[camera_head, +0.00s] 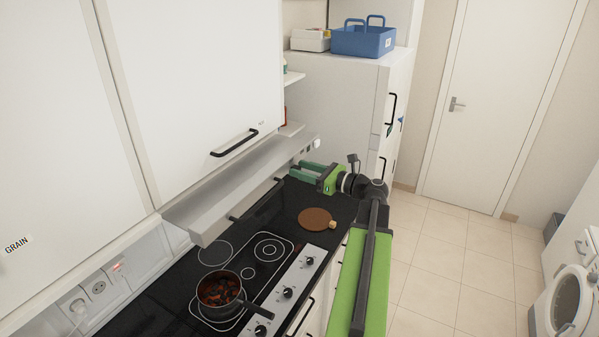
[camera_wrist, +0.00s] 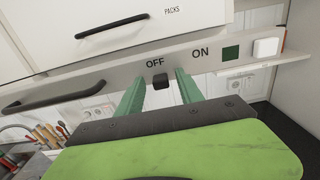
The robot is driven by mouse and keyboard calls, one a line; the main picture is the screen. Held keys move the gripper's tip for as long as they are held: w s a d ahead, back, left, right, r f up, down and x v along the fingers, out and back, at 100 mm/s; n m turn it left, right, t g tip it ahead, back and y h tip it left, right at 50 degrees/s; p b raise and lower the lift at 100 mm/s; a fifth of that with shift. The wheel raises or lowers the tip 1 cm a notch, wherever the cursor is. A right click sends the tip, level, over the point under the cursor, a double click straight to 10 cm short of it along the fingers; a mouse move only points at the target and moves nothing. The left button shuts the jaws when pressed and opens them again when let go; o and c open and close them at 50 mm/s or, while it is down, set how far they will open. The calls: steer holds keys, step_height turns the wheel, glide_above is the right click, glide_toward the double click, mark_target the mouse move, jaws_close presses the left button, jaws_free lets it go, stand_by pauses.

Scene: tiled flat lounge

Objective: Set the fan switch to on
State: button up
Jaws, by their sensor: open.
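The fan switch (camera_wrist: 161,83) is a small black slider on the front strip of the pale range hood (camera_wrist: 120,78). It sits below the OFF label (camera_wrist: 155,63); the ON label (camera_wrist: 201,53) is to its right. My gripper (camera_wrist: 160,72) is open, with a green finger on each side of the slider in the wrist view. I cannot tell whether either finger touches it. In the head view my gripper (camera_head: 298,170) reaches the far end of the hood (camera_head: 215,205), and the switch is not discernible there.
A pan (camera_head: 219,291) stands on the black hob, with a round brown board (camera_head: 315,219) farther back. Black handle bars run along the hood and cupboard. A green square (camera_wrist: 230,53) and a white block (camera_wrist: 265,47) lie right of ON.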

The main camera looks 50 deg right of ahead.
steer(key=shift+c, duration=0.2)
jaws_close()
stand_by(1.3)
